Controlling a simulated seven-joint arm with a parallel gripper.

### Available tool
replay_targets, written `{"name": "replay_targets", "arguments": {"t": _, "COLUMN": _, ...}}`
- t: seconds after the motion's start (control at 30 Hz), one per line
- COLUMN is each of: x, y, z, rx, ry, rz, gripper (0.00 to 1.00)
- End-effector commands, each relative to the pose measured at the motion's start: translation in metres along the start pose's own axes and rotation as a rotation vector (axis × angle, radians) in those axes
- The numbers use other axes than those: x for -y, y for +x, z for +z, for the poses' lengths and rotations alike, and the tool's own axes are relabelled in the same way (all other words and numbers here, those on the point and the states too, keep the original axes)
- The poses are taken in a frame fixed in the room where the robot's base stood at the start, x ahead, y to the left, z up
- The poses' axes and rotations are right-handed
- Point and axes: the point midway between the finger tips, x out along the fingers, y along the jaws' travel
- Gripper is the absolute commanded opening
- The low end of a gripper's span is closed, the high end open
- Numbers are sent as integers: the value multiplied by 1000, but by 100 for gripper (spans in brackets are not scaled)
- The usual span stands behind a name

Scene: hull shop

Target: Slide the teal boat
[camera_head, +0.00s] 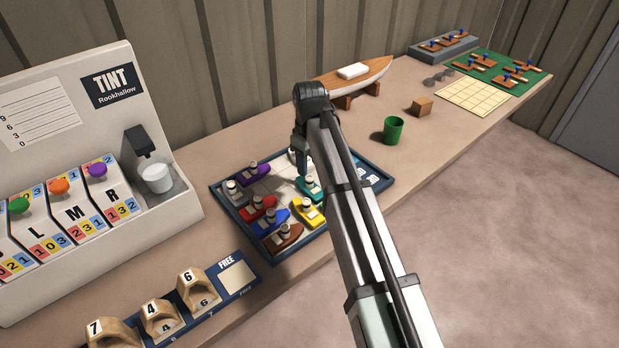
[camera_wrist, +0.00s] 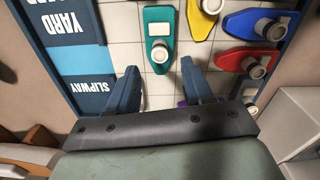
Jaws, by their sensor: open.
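The teal boat (camera_head: 310,188) lies on the gridded board (camera_head: 216,190), left of my arm in the head view. It has a pale round funnel and a white patch on its deck. In the wrist view the teal boat (camera_wrist: 159,30) lies just beyond the fingertips, roughly in line with the gap between them. My gripper (camera_wrist: 165,78) is open and empty, with one finger on each side of the boat's near end. I cannot tell the height of the fingers above the board. In the head view my arm hides part of the board.
Purple (camera_head: 254,173), red (camera_head: 258,208), blue (camera_head: 270,220), yellow (camera_head: 309,212) and brown (camera_head: 283,237) boats share the board. Blue cells at one side read YARD (camera_wrist: 66,25) and SLIPWAY (camera_wrist: 90,95). A green cup (camera_head: 393,130) and a boat model (camera_head: 355,80) stand beyond.

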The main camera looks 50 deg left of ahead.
Motion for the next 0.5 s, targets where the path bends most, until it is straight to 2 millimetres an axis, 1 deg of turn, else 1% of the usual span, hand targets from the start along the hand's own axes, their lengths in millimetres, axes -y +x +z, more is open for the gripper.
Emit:
{"name": "replay_targets", "arguments": {"t": 0.03, "x": 0, "y": 10, "z": 1, "rx": 1, "ry": 0, "rz": -1, "gripper": 51}}
{"name": "replay_targets", "arguments": {"t": 0.2, "x": 0, "y": 36, "z": 1, "rx": 0, "ry": 0, "rz": 0, "gripper": 51}}
{"name": "replay_targets", "arguments": {"t": 0.3, "x": 0, "y": 48, "z": 0, "rx": 1, "ry": 0, "rz": 0, "gripper": 51}}
{"name": "replay_targets", "arguments": {"t": 0.5, "x": 0, "y": 60, "z": 0, "rx": -1, "ry": 1, "rz": 1, "gripper": 51}}
